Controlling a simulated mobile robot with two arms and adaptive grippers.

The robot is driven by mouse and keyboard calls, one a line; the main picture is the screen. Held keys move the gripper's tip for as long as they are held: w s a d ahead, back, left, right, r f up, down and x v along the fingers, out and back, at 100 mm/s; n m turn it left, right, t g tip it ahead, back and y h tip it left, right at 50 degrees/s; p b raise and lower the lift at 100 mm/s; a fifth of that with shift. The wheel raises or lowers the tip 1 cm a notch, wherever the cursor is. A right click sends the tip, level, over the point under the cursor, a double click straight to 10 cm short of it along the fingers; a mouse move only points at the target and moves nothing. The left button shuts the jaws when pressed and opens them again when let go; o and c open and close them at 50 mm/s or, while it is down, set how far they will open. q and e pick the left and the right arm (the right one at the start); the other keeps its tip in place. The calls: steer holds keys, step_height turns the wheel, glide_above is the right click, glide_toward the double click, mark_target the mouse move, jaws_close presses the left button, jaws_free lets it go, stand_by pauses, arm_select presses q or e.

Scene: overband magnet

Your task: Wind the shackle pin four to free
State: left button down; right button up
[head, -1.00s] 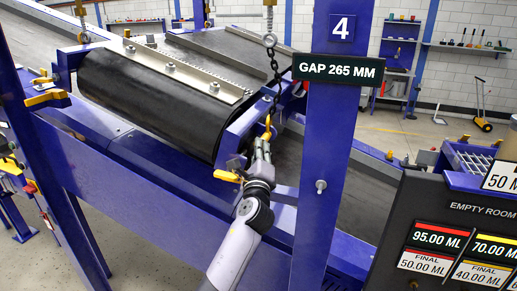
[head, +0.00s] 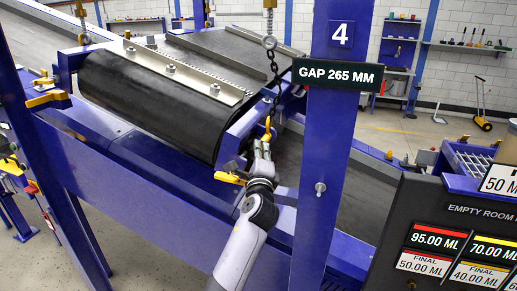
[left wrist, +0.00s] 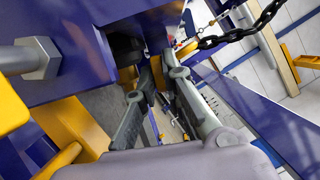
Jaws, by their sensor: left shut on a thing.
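In the head view the yellow shackle (head: 267,130) hangs at the lower end of a dark chain (head: 275,68), beside the blue post marked 4 (head: 342,30). My left gripper (head: 262,145) is at the shackle from below, its fingers close together. In the left wrist view the yellow shackle (left wrist: 187,48) shows just past the fingertips (left wrist: 163,70), with the chain (left wrist: 240,32) leading up to the right. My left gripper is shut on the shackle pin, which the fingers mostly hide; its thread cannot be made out. My right gripper is not in view.
The black magnet unit (head: 145,105) with its bolted plate stands left of the shackle. A yellow handle (head: 229,177) is close to my left wrist. The gap sign (head: 338,75) and post stand at the right. A dark display board (head: 450,235) stands at the lower right.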

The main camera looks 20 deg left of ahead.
arm_select(q)
steer(key=shift+r+n+g+p, duration=0.15)
steer(key=shift+n+g+p, duration=0.15)
steer(key=shift+n+p, duration=0.4)
steer(key=shift+n+g, duration=0.3)
steer(key=shift+n, duration=0.5)
steer(key=c, duration=2.2)
jaws_free()
steer(key=shift+n+p, duration=0.3)
steer(key=shift+p, duration=0.1)
steer(key=shift+o, duration=0.8)
steer(key=o, duration=0.4)
steer(key=shift+o, duration=0.2)
